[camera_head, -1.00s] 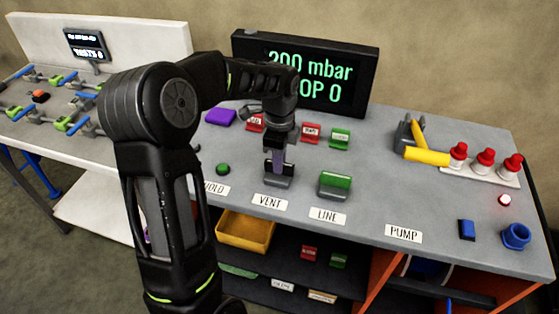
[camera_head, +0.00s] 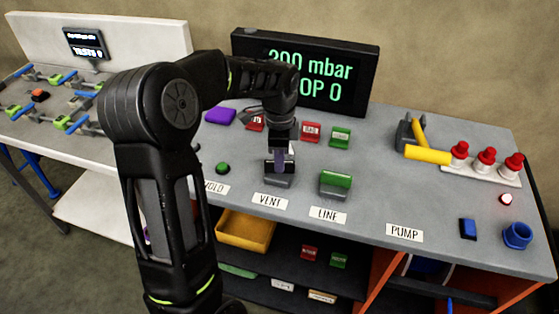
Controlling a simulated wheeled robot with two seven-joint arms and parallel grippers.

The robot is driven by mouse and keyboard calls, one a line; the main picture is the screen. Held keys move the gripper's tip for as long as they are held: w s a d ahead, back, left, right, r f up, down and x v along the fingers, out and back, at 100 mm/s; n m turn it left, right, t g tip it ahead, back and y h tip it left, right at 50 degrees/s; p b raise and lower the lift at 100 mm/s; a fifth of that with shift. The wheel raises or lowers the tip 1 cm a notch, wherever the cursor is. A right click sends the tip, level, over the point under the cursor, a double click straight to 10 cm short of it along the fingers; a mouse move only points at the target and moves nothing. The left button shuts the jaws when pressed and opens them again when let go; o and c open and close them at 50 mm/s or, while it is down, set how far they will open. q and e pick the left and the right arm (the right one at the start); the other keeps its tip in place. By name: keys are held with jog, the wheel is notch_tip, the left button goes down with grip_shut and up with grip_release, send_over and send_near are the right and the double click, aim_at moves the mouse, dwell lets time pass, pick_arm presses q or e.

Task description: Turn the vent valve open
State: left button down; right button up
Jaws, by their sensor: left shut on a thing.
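The vent valve (camera_head: 279,181) is a grey block on the bench top, just behind the VENT label (camera_head: 270,201). My left gripper (camera_head: 281,163) points straight down on it, shut on the valve's handle. The fingers and wrist hide most of the handle, so its angle is hard to tell. The purple strip between the fingers shows only in part. My right gripper is not in view.
The green line valve (camera_head: 335,183) stands close to the right. A green button (camera_head: 222,168) is to the left. The display (camera_head: 310,75) reads 200 mbar behind. A yellow-handled pump (camera_head: 426,153) and red-capped parts (camera_head: 485,158) stand further right.

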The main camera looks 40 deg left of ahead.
pick_arm(q)
jog(key=n, duration=0.3)
jog(key=shift+n+b, duration=0.3)
jog(key=shift+b, duration=0.05)
jog(key=n, duration=0.3)
jog(key=shift+n, duration=0.3)
jog(key=n+b, duration=0.1)
jog(key=n, duration=0.3)
jog(key=shift+n, duration=2)
jog(key=c, duration=1.4)
grip_release()
jog(key=shift+c, duration=0.2)
jog(key=shift+r, duration=0.15)
notch_tip(320, 180, up, 8)
jog(key=shift+f+b, duration=0.2)
jog(key=shift+b, duration=0.2)
